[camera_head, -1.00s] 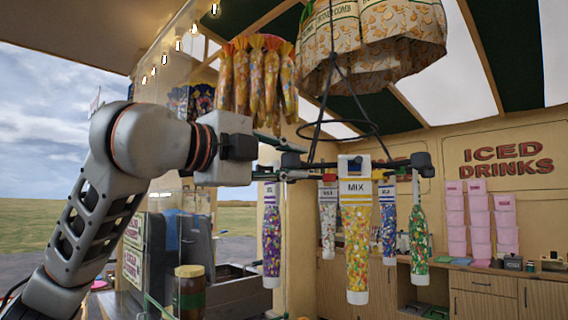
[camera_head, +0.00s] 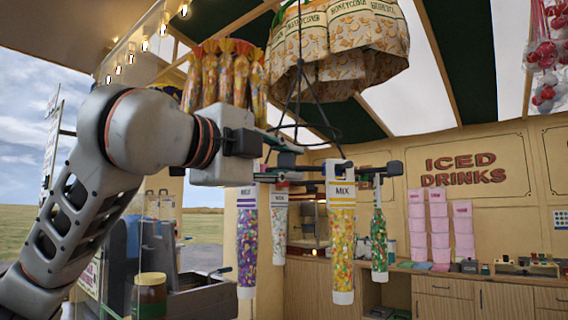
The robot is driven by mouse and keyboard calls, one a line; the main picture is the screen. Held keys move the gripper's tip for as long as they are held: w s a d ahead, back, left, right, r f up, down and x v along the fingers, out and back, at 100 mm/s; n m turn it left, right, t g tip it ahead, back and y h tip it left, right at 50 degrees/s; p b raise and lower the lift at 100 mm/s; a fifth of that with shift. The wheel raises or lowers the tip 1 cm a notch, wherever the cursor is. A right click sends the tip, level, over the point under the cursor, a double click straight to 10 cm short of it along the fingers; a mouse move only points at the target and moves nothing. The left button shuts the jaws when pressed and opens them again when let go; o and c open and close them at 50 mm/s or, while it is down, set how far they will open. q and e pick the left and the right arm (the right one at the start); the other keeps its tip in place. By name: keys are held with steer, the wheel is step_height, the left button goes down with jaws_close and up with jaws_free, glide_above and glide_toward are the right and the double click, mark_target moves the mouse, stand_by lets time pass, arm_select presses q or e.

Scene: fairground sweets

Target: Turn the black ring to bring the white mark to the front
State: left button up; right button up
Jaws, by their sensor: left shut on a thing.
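The black ring (camera_head: 327,141) hangs on thin dark cords, with a rack of several sweet-filled tubes below it. My left gripper (camera_head: 287,150) comes in from the left and is shut at the ring's left side. Its fingertips overlap the dark rack parts, so the exact contact is hard to see. I cannot make out the white mark for sure. My right gripper is not in view.
Honeycomb bags (camera_head: 345,45) hang above, and wrapped sweets (camera_head: 225,75) hang behind my wrist. Pink tubs (camera_head: 439,232) stand on the back counter.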

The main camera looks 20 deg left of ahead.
arm_select(q)
steer(key=o, duration=0.8)
steer(key=shift+s+a+b, duration=0.25)
steer(key=shift+s+b, duration=0.05)
steer(key=shift+s, duration=0.3)
steer(key=b+v, duration=0.1)
steer(key=v, duration=0.8)
steer(key=shift+b, duration=0.4)
steer(key=shift+d, duration=0.1)
